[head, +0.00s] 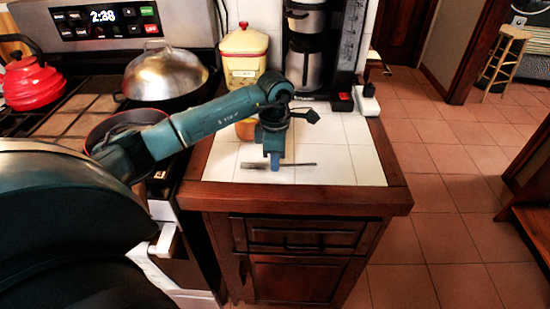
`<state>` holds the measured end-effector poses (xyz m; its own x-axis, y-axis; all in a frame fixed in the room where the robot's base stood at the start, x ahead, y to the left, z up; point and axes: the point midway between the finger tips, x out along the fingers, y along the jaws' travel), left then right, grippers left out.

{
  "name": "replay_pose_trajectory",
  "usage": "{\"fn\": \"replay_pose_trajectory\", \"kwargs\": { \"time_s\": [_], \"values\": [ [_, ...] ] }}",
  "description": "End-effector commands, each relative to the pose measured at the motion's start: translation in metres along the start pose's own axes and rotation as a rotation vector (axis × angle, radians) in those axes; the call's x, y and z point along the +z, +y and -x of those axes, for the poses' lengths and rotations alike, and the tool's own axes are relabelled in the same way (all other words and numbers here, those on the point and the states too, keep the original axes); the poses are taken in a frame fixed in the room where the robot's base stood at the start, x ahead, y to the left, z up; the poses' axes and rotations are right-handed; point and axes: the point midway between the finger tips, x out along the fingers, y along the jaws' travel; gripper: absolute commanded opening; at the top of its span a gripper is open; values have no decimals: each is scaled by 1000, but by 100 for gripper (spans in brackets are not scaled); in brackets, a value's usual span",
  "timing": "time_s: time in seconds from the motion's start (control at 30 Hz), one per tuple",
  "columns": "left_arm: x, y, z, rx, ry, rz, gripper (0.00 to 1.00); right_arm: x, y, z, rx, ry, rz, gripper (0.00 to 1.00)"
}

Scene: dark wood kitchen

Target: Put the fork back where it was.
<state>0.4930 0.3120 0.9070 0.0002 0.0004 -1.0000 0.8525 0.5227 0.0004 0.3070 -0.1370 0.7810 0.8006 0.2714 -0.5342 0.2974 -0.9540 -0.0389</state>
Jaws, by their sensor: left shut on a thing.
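My left gripper (274,163) points down over the white tiled counter (345,172) and is shut on the fork (298,165). The fork is thin and dark grey. It lies roughly level, left to right, with its wider end to the left and its thin end to the right. The gripper covers its middle. I cannot tell whether the fork touches the tiles or is just above them. My right gripper is not in view.
A yellow canister (243,55) and a coffee maker (306,45) stand at the back of the counter. A stove with a domed pan (166,73) and a red kettle (32,82) is on the left. The counter's front right tiles are clear. Open floor (455,190) lies to the right.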

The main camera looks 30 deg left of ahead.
Motion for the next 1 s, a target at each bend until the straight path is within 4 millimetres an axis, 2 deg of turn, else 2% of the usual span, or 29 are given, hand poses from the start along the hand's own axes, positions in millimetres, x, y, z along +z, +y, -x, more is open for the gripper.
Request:
{"fn": "replay_pose_trajectory", "kwargs": {
  "time_s": [0.07, 0.1, 0.4, 0.77, 0.87, 1.0],
  "values": [
    [0, 0, -2, 0, 0, 1, 0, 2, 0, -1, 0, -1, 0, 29],
    [0, 0, -2, 0, 0, 1, 8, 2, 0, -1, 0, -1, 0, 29],
    [0, 0, -2, 0, 0, 0, 32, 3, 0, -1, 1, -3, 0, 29],
    [0, 0, -2, 0, 0, 0, 32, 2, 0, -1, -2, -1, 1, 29],
    [1, 1, 12, 4, -4, -1, 32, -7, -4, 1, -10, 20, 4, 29],
    [1, 1, 44, 7, -4, -1, 32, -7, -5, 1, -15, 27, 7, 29]
  ]
}}
